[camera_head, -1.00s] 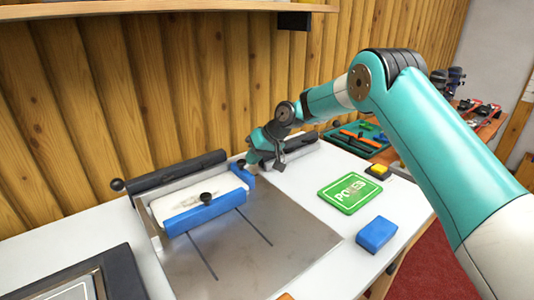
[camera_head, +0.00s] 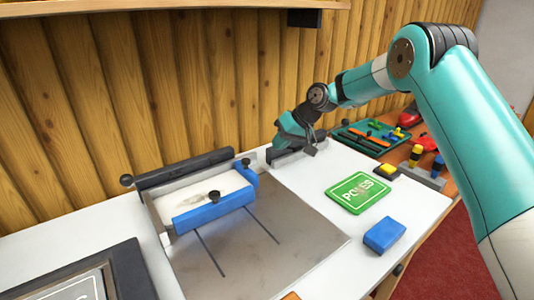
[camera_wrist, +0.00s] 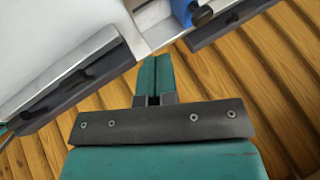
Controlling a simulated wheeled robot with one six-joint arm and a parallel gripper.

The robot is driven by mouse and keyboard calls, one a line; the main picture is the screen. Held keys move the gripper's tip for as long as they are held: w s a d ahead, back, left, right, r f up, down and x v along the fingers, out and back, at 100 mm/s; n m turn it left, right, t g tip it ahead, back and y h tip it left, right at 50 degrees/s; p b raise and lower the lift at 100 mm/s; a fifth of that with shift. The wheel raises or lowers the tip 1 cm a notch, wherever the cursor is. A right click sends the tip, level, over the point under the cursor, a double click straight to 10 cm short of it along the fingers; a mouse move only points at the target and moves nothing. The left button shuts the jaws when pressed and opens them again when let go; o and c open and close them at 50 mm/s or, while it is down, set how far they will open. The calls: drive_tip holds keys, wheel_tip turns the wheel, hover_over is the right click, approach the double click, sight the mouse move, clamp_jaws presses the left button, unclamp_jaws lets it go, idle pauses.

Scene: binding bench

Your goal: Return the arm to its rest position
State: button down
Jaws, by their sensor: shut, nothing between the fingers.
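My arm reaches in from the right in the head view, with its elbow raised over the bench. My gripper (camera_head: 272,154) points down and left near the wall side of the bench, between the metal press board and a dark bar. In the wrist view its teal fingers (camera_wrist: 153,78) are closed together with nothing between them. The head view shows the fingertips small and partly merged with the dark bar, so I cannot tell their exact height above the bench.
The press board (camera_head: 265,245) holds a white block with a blue clamp (camera_head: 213,209). A green book (camera_head: 357,193), a blue block (camera_head: 384,234) and a yellow-topped button (camera_head: 387,169) lie on the white bench. A green tool tray (camera_head: 370,137) stands behind. A wooden wall (camera_head: 190,80) rises close by.

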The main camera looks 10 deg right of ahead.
drive_tip(key=s+a+r+n+g+p, duration=0.1)
drive_tip(key=s+a+r+p, duration=0.15)
drive_tip(key=s+r, duration=0.6)
drive_tip(key=s+a+r+n+g+p, duration=0.1)
drive_tip(key=s+a+r, duration=0.2)
drive_tip(key=s+r, duration=0.55)
drive_tip(key=s+n+g+h+p, duration=0.1)
drive_tip(key=s+h+p, duration=0.1)
drive_tip(key=s, duration=2.4)
drive_tip(key=shift+s+d+f+n+g+p, duration=0.25)
drive_tip(key=shift+s+d+n+g+p, duration=0.05)
drive_tip(key=shift+n+p, duration=0.1)
